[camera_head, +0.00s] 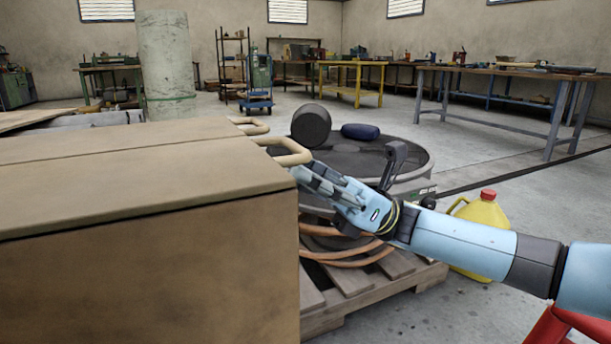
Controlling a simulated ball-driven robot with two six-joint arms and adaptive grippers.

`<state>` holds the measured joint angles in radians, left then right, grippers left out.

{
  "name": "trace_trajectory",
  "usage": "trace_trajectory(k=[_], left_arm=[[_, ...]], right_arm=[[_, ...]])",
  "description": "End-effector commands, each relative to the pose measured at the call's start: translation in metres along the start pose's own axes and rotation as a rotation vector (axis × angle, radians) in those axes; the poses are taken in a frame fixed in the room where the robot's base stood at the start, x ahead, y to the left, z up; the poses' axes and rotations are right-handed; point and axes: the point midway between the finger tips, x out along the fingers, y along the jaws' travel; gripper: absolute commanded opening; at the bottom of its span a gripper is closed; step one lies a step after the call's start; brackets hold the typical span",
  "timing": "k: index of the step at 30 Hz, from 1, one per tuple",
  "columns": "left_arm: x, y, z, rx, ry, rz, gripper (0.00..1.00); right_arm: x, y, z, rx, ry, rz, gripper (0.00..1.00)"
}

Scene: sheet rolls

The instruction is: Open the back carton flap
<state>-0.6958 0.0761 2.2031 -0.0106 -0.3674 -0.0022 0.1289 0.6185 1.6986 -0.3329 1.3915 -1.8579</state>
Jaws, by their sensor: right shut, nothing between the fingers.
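A large brown carton (150,275) fills the left of the view. Its top is covered by two flaps lying flat, with a dark seam between them. The back carton flap (110,138) is the far one, with a tan loop handle (250,126) at its right end. The front flap (140,185) is nearer, with a similar loop handle (287,151) at its right end. My right gripper (304,177) is shut and empty at the carton's right edge, just below the front flap's handle. I cannot tell whether it touches the carton. My left gripper is out of view.
A wooden pallet (352,278) with orange hose coils (350,252) lies right of the carton. Behind it is a round dark platform (350,160) with a dark cylinder (311,125) and a blue bundle (361,131). A yellow jug (482,215) stands behind my right arm.

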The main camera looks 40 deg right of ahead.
Motion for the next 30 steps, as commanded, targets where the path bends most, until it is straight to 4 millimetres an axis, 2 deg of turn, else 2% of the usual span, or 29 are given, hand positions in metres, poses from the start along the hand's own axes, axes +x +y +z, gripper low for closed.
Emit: trace_trajectory(k=[19, 26, 30], left_arm=[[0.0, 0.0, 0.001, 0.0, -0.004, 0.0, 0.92], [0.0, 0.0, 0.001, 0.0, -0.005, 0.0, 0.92], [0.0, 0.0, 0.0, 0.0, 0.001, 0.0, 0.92]], right_arm=[[0.007, -0.004, 0.011, -0.106, 0.001, 0.071, 0.0], [0.017, -0.007, 0.022, -0.219, 0.0, 0.147, 0.0], [0.029, -0.006, 0.031, -0.326, -0.001, 0.219, 0.0]])
